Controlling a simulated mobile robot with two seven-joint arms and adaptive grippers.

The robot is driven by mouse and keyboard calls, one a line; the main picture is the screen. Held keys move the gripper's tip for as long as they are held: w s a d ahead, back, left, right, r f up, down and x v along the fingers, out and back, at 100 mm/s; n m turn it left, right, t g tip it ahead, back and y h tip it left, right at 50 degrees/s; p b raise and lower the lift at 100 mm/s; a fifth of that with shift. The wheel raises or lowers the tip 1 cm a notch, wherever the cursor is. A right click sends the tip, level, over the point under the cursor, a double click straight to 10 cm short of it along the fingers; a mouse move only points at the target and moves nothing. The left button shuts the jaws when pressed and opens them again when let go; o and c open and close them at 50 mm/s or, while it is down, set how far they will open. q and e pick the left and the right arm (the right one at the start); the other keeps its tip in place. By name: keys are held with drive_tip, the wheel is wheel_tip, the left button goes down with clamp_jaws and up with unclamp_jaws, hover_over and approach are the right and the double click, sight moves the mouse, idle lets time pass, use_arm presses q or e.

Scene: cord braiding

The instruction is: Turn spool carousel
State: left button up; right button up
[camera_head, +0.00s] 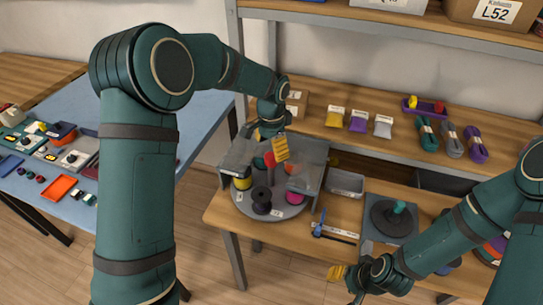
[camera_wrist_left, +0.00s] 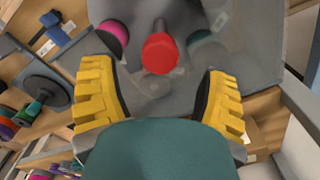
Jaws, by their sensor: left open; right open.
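The spool carousel (camera_head: 242,201) is a grey round turntable on the wooden bench, with clear and grey walls around its back and sides. A red knob (camera_head: 269,159) stands up at its middle. A yellow spool (camera_head: 242,180), a black spool (camera_head: 262,199) and a magenta spool (camera_head: 295,197) sit around it. My left gripper (camera_head: 279,151) has yellow fingers and is over the carousel beside the knob. In the left wrist view, it (camera_wrist_left: 163,98) is open with the red knob (camera_wrist_left: 160,53) ahead, between the fingers and apart from them. My right gripper (camera_head: 345,272) is open and empty near the bench's front.
A grey tray (camera_head: 345,183) and a dark disc on a base (camera_head: 391,218) stand right of the carousel. A blue-handled tool (camera_head: 321,224) lies in front. Shelves behind hold packets and cord bundles (camera_head: 451,138). A blue table (camera_head: 62,105) with small parts is at left.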

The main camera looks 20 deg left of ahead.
use_arm(q)
wheel_tip(320, 180, up, 7)
idle(0.3)
drive_tip(key=shift+s, duration=0.1)
use_arm(e)
drive_tip(key=shift+s, duration=0.1)
